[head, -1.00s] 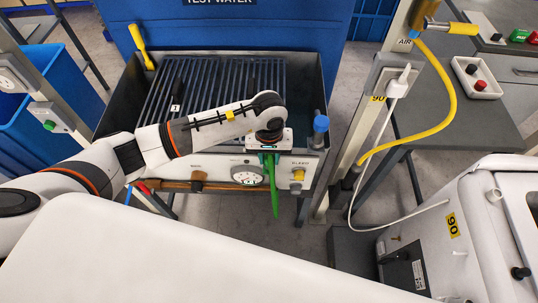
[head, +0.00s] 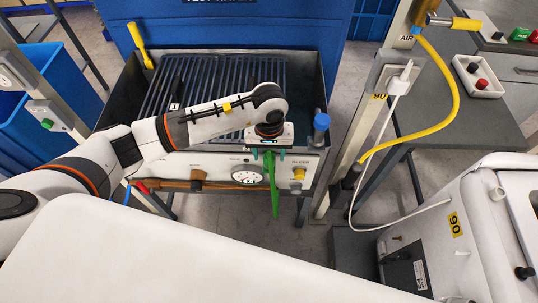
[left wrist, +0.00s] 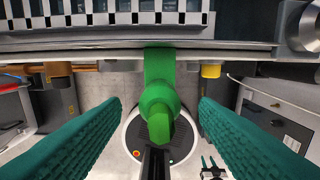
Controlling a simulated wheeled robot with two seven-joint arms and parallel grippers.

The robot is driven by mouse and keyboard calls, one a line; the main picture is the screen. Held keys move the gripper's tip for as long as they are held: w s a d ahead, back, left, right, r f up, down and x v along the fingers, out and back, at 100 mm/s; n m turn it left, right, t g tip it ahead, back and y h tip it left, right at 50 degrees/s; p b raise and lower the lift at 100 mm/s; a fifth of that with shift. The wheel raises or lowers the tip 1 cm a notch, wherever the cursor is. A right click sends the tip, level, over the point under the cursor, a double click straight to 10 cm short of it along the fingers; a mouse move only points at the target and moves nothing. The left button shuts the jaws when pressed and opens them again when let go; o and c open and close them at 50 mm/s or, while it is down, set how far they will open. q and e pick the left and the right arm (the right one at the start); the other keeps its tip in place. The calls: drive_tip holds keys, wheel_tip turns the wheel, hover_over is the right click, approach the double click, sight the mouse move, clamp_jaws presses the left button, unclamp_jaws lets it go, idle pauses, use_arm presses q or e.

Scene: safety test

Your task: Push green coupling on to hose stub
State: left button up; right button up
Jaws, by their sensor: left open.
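A green piece (head: 272,190) hangs down at the front panel of the water tank, and its far end tapers. In the left wrist view the green piece (left wrist: 158,85) runs from the tank's edge to a rounded end. My left gripper (head: 268,154) is over its upper part at the panel. In the left wrist view my left gripper (left wrist: 160,106) is open, with one teal finger on each side of the green piece and a visible gap to both. I cannot make out a hose stub for certain. My right gripper is not in view.
The tank (head: 306,158) has a metal grate, a gauge (head: 247,175) and a yellow knob (head: 298,174) close to the right of my gripper. A blue-capped fitting (head: 321,122) stands at its right corner. A yellow hose (head: 453,90) hangs from the post. A white machine (head: 470,225) stands lower right.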

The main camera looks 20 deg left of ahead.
use_arm(q)
wheel_tip(320, 180, up, 10)
drive_tip(key=b, duration=0.1)
idle(0.6)
